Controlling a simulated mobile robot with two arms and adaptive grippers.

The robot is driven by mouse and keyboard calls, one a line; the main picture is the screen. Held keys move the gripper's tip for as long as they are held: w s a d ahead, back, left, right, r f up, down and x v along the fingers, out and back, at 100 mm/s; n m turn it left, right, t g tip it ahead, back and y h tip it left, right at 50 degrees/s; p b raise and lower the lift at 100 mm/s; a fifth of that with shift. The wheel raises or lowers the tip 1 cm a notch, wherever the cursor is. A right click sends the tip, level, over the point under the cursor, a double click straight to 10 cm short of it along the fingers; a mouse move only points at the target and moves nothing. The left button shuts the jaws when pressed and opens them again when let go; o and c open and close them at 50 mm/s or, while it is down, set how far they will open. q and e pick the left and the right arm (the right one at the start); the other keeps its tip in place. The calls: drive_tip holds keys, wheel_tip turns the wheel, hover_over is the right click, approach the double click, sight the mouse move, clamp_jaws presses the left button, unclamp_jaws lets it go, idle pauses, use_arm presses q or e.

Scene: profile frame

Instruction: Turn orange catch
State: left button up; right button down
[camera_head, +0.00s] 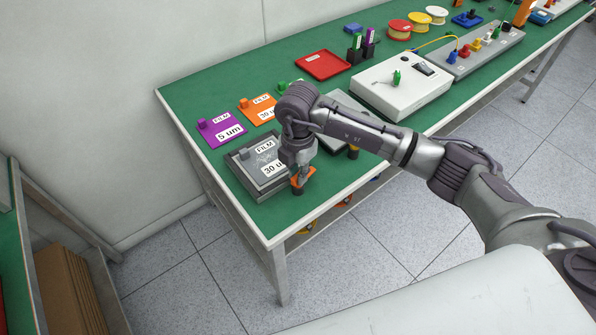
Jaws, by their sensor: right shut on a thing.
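The orange catch (309,172) is at the front right corner of a grey frame (262,187) on the green table. My right gripper (298,182) points down at it and is shut on it; the fingers hide part of the catch. A grey film card labelled "30 u" (262,157) lies in the frame, partly covered by my wrist. My left gripper is not in view.
A purple film card (220,131) and an orange film card (258,108) lie behind the frame. A white box with a green knob (411,94), a red tray (323,65) and several spools (399,29) stand farther along the green table (225,85). The table's front edge is close to my gripper.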

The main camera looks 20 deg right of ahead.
drive_tip(key=shift+w+r+m, duration=0.1)
drive_tip(key=shift+r+m, duration=0.05)
drive_tip(key=shift+m, duration=0.15)
drive_tip(key=c, duration=1.1)
unclamp_jaws()
drive_tip(key=shift+c, duration=0.2)
wheel_tip(320, 180, up, 12)
